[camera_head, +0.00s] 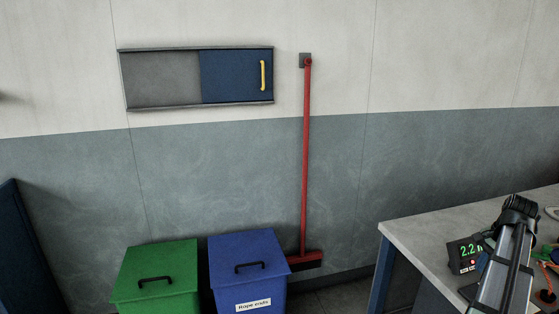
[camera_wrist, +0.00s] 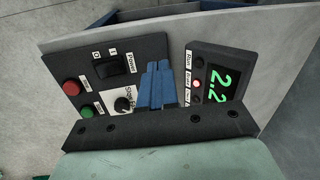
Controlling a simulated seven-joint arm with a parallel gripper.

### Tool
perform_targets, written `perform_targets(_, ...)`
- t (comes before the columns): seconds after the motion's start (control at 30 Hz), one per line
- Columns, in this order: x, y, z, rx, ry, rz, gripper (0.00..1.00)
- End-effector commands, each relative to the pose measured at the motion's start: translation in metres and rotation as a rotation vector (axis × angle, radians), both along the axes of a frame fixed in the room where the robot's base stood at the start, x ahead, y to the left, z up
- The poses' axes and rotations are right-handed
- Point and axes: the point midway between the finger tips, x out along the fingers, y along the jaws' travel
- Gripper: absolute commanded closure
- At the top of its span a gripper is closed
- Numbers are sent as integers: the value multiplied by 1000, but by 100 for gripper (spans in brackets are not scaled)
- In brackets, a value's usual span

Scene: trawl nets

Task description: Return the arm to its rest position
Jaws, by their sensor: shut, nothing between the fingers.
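My gripper (camera_wrist: 158,68) shows in the wrist view as two blue fingers pressed together, with nothing between them. Its fingers point toward a control panel (camera_wrist: 107,47) and a display box (camera_wrist: 222,85). I cannot tell whether the fingertips touch anything. In the head view my grey arm rises at the lower right, over the worktop (camera_head: 410,236), and hides most of the gripper.
The display box (camera_head: 464,254) reads 2.2 on the worktop. The panel has a switch, a knob, and red and green buttons. Left are a green bin (camera_head: 158,270), a blue "Rope ends" bin (camera_head: 250,280), a red broom (camera_head: 306,160) and a wall cabinet (camera_head: 160,80).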

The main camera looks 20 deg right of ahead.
Motion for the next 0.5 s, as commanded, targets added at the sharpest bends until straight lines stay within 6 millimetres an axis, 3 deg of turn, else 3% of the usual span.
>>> perform_targets(0.03,11,14,-21,12,11,32,100)
perform_targets(0.2,42,55,-84,40,49,138,100)
perform_targets(0.5,77,139,-187,86,116,329,100)
